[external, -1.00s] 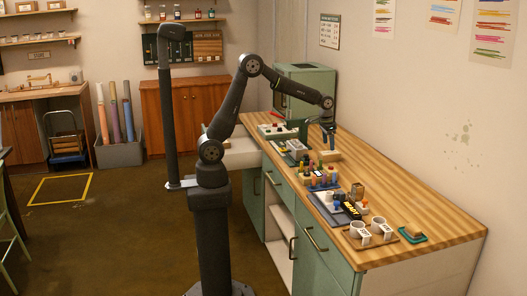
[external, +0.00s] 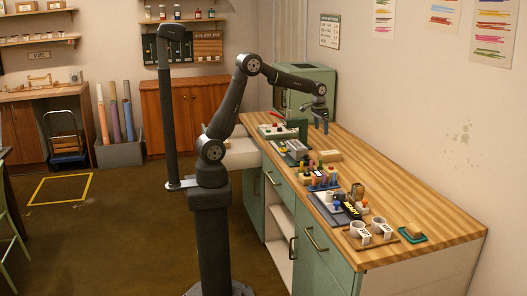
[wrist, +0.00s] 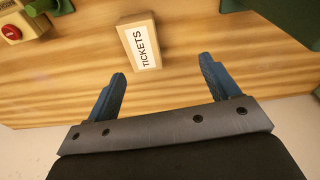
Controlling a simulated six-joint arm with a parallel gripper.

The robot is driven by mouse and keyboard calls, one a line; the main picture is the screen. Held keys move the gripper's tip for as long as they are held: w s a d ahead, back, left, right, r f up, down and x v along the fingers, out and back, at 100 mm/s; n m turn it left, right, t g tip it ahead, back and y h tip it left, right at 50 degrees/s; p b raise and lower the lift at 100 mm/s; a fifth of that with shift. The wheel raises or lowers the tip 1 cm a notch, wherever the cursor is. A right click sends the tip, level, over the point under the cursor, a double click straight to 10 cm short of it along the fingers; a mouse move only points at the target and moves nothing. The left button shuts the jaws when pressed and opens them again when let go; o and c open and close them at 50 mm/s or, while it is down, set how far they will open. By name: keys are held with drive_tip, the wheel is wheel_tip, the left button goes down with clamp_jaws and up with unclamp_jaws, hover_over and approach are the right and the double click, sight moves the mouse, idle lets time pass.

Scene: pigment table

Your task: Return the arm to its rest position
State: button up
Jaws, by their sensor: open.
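My gripper (external: 321,126) hangs above the far half of the wooden worktop (external: 400,190), its fingers pointing down. In the wrist view my gripper (wrist: 165,80) shows two blue fingers spread wide apart with nothing between them. A wooden block labelled "TICKETS" (wrist: 140,45) lies on the worktop beyond the fingertips, apart from them. The same block seems to be the light wooden one (external: 330,155) just below my gripper in the external view. My arm reaches out from its dark pedestal with the elbow raised.
A green cabinet (external: 305,90) stands behind my gripper. A red button box (wrist: 12,32) shows in the wrist view. Several coloured bottles (external: 322,180), a dark tray (external: 335,210) and a tray with two white cups (external: 370,238) line the front edge.

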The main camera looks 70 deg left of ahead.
drive_tip(key=a+r+n, duration=0.5)
drive_tip(key=a+r, duration=0.3)
drive_tip(key=a, duration=0.3)
drive_tip(key=shift+r+y, duration=0.15)
drive_tip(key=shift+y, duration=0.25)
drive_tip(key=shift+s, duration=0.1)
idle(0.9)
